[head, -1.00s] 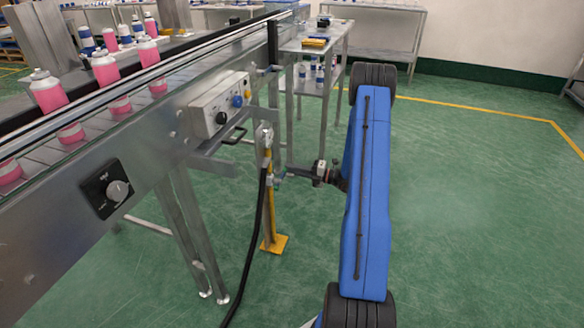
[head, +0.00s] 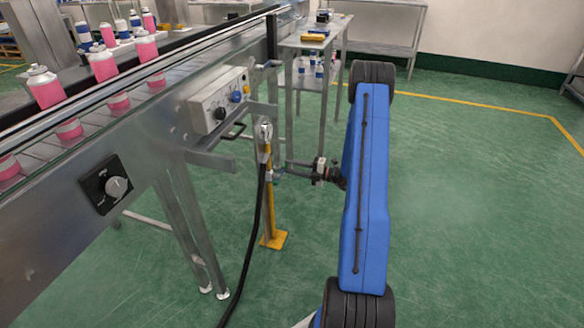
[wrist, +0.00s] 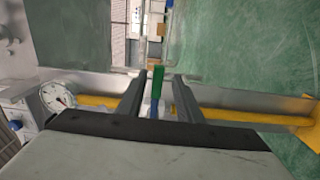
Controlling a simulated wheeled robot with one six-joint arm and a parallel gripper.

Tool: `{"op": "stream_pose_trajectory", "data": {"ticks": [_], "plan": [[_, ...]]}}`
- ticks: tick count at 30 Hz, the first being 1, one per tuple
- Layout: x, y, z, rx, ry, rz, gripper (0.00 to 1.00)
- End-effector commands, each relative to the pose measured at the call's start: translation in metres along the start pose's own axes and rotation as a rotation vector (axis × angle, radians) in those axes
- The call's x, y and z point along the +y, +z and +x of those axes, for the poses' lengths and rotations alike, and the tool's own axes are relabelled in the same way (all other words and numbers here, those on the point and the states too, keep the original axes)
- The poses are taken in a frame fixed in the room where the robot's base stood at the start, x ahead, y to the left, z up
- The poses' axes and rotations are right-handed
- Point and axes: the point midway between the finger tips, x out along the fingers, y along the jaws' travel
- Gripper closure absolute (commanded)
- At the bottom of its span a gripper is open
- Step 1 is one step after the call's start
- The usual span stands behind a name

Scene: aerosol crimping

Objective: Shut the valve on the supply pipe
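The supply pipe's valve (head: 278,172) is on the yellow post (head: 269,205) beside the conveyor, small in the head view. In the wrist view its handle (wrist: 156,88), green with a blue end, stands between the two fingers of my gripper (wrist: 157,92). The fingers are apart, with a gap on each side of the handle, so my gripper is open around it. In the head view my gripper (head: 294,167) reaches from the right to the valve. The valve body is mostly hidden in both views.
A round gauge (wrist: 57,96) is left of the fingers. A black hose (head: 254,240) hangs from the post to the floor. The conveyor (head: 60,245) with pink cans and a control box (head: 217,103) stand left. A steel table (head: 318,42) is behind. Green floor is clear at right.

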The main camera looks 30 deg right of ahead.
Motion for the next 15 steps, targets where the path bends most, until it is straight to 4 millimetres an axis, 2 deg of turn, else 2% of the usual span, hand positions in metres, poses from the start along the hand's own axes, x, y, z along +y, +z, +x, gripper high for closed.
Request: {"op": "stream_pose_trajectory", "data": {"ticks": [9, 15], "plan": [[0.001, 0.0, -0.002, 0.001, 0.002, -0.002, 0.68], [0.002, 0.001, -0.026, -0.001, 0.002, -0.003, 0.68]]}}
